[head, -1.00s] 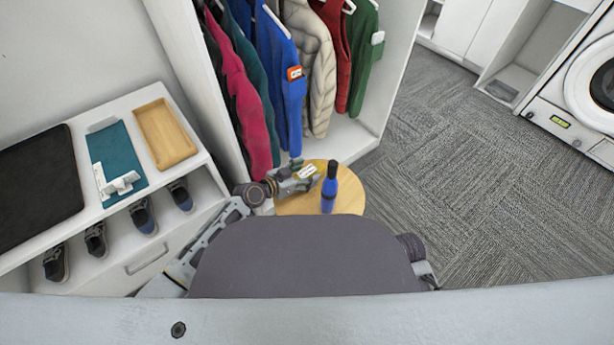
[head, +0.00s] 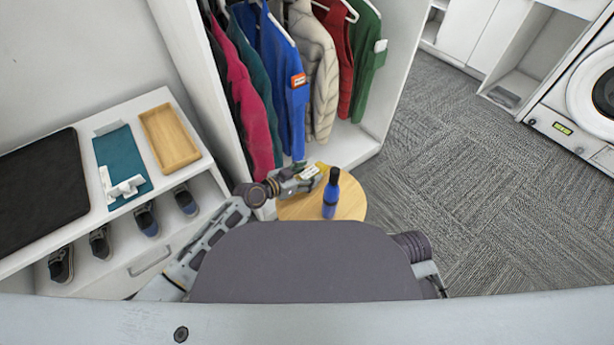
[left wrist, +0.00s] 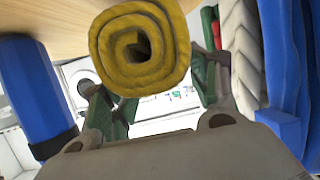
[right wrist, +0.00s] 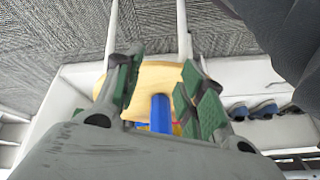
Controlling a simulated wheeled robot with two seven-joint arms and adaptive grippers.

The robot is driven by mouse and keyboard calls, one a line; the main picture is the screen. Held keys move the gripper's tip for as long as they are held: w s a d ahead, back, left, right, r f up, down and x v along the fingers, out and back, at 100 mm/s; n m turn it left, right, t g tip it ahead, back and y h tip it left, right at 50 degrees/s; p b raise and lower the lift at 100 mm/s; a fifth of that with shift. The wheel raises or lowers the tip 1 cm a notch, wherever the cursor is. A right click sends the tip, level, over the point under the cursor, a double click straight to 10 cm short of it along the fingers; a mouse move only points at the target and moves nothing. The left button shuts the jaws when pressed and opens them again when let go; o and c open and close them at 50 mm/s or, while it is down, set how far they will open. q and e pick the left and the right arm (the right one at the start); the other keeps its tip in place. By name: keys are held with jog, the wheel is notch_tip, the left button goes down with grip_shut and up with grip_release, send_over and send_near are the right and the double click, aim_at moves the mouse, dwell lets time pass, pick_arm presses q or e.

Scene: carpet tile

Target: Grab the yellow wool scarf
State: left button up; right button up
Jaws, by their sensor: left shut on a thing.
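The yellow wool scarf is a tight roll, seen end-on in the left wrist view (left wrist: 140,45). In the head view only a small yellow part of the scarf (head: 322,167) shows at my left gripper (head: 312,181). My left gripper's green-padded fingers (left wrist: 155,80) are on either side of the roll and shut on it, over the round wooden table (head: 348,206). My right gripper (right wrist: 162,75) is open and empty in the right wrist view, with its fingers apart. It is hidden in the head view.
A blue bottle with a dark cap (head: 331,196) stands on the table, close to the right of my left gripper. An open wardrobe with hanging jackets (head: 290,90) is behind. A white shoe shelf (head: 205,160) is at left. Carpet at right (head: 470,170) is clear.

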aim_at(307, 174)
pick_arm(q)
notch_tip(307, 174, up, 5)
jog(key=shift+p, duration=0.9)
jog(key=shift+r+p, duration=0.45)
jog(key=shift+r, duration=0.7)
pick_arm(e)
jog(key=shift+s+d+r+g+h, duration=0.3)
jog(key=shift+d+r, duration=0.15)
jog(key=shift+r, duration=0.25)
jog(key=shift+s+d+r+g+h, duration=0.2)
jog(key=shift+s+d+r+g, duration=0.1)
jog(key=shift+d+r, duration=0.25)
jog(key=shift+a+r, duration=0.1)
